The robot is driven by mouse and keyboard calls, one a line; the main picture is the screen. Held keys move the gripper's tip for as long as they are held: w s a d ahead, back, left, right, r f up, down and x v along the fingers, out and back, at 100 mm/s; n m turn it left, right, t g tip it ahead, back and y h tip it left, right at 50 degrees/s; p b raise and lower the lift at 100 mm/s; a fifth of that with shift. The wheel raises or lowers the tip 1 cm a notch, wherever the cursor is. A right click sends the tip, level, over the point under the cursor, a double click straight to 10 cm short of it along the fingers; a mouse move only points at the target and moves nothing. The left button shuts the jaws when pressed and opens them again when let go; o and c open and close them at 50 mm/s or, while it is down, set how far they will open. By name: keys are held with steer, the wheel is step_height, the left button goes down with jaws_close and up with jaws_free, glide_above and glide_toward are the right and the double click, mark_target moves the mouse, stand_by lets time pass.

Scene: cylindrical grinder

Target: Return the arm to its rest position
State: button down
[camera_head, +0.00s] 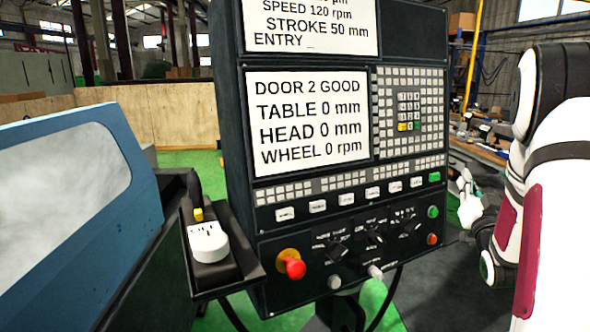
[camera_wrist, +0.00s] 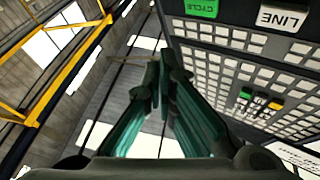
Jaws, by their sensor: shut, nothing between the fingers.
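My gripper (camera_wrist: 158,75) shows in the wrist view with its dark green fingers closed together and nothing between them. It points past the left side of the control panel (camera_wrist: 240,75) there, apart from its keys. In the head view my white arm stands at the right edge, bent, with its lower end to the right of the control panel (camera_head: 425,210). The fingertips are not clear in the head view.
The control panel has a screen (camera_head: 310,122), a red knob (camera_head: 295,268) and several buttons. A white handheld unit (camera_head: 208,242) sits on a side shelf. A blue machine cover (camera_head: 80,190) is at left. A workbench (camera_head: 480,150) stands behind my arm.

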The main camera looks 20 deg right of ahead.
steer(key=w+a+r+n+g+y, duration=0.1)
steer(key=a+r+g+y, duration=0.15)
steer(key=a, duration=0.75)
steer(key=a+r+n+g+y, duration=0.1)
steer(key=a+r+g+y, duration=0.2)
steer(key=a, duration=0.7)
steer(key=s+a+f+n+g+y, duration=0.2)
steer(key=s+a+g, duration=0.2)
steer(key=s+a, duration=0.6)
steer(key=s+a+f+n+g+y, duration=0.2)
steer(key=s+a+f+n+g, duration=0.1)
steer(key=s+a, duration=0.8)
steer(key=s+g, duration=0.1)
steer(key=s, duration=0.2)
steer(key=shift+f+n+y, duration=0.3)
steer(key=shift+y, duration=0.05)
